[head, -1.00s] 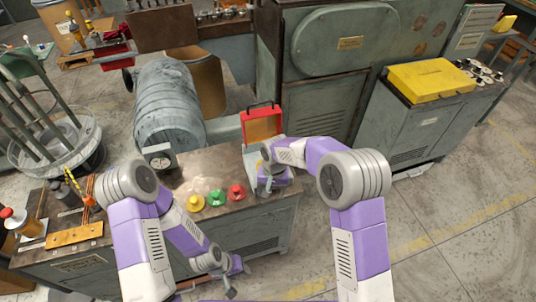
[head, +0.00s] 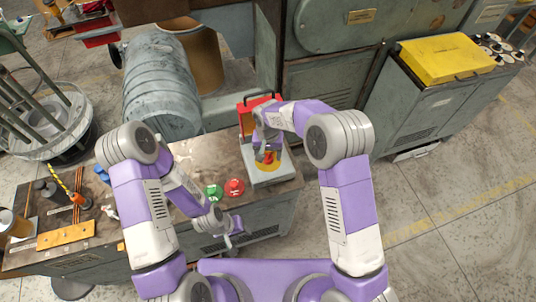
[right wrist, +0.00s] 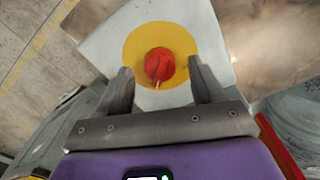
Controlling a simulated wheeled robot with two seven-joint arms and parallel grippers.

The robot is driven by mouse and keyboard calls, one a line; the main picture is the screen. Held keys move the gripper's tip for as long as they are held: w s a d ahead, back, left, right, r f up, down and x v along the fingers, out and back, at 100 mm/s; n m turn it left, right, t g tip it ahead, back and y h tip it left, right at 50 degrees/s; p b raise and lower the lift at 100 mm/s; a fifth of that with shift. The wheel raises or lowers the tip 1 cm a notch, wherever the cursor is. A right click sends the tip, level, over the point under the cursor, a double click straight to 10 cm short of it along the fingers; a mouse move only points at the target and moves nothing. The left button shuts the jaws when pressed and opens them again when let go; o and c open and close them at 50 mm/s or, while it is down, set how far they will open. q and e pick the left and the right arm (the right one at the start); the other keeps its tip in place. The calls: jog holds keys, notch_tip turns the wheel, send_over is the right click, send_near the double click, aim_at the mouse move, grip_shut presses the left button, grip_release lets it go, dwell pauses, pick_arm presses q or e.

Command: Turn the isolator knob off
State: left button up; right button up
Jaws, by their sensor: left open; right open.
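The isolator knob (head: 268,157) is red and sits on a yellow disc on top of a pale grey box (head: 270,179) at the bench's right end. In the right wrist view the knob (right wrist: 159,64) has a pale mark on its near side, pointing toward my gripper. My right gripper (right wrist: 158,72) is open, with one finger on each side of the knob and visible gaps between. In the head view, my right gripper (head: 268,150) partly covers the knob. My left gripper (head: 232,236) is open and empty, low by the bench's front edge, away from the knob.
A green button (head: 213,192) and a red button (head: 234,188) lie left of the box. A red-framed panel (head: 250,116) stands upright behind it. A yellow case (head: 446,58) sits on the right cabinet. My left arm covers part of the bench.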

jog(key=shift+f, duration=0.7)
jog(key=c, duration=1.1)
jog(key=shift+o, duration=0.2)
